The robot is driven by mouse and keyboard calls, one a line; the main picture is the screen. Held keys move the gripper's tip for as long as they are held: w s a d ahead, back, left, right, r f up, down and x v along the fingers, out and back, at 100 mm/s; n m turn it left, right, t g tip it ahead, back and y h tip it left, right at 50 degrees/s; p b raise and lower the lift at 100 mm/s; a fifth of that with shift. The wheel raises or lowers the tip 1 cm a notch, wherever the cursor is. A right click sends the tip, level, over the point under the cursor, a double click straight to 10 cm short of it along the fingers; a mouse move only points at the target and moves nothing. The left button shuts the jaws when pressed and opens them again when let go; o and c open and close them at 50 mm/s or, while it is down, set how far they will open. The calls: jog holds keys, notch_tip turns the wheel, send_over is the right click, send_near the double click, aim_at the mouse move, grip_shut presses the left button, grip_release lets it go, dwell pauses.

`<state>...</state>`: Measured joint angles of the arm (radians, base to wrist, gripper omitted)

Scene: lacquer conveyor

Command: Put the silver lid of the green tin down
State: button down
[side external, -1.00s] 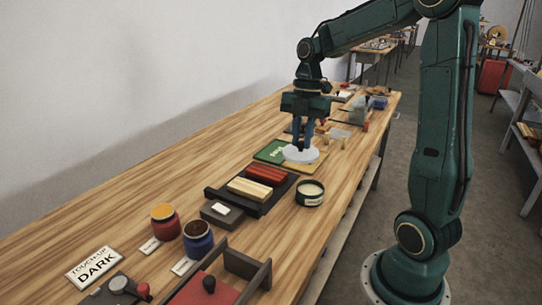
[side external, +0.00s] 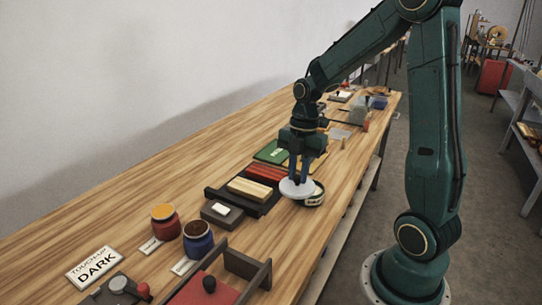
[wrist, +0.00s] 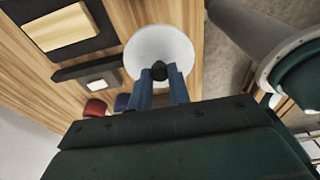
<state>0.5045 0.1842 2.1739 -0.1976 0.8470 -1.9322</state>
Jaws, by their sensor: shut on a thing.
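The silver lid (side external: 291,190) is a pale round disc held by its dark knob between the blue fingers of my gripper (side external: 300,177). The green tin (side external: 316,200) is a short, dark round tin with a pale label; the lid hides part of it in the side view. The lid is at the tin's left edge in that picture, and I cannot tell whether they touch. In the wrist view the lid (wrist: 160,42) lies beyond my fingertips (wrist: 159,76), and the tin is not visible there.
A dark tray (side external: 220,194) with red and yellow blocks stands left of the lid. Red (side external: 165,224) and blue (side external: 198,240) jars stand nearer the camera. Bare wood lies between the tin and the bench's right edge.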

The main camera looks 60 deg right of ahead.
notch_tip(320, 180, down, 9)
dwell(0.3)
jog(key=shift+f, duration=1.9)
jog(key=shift+f, duration=0.15)
jog(key=c, duration=1.3)
grip_release()
jog(key=r, duration=0.4)
jog(key=d+r, duration=0.1)
jog(key=r, duration=0.7)
jog(key=shift+d, duration=0.4)
jog(key=shift+r, duration=0.1)
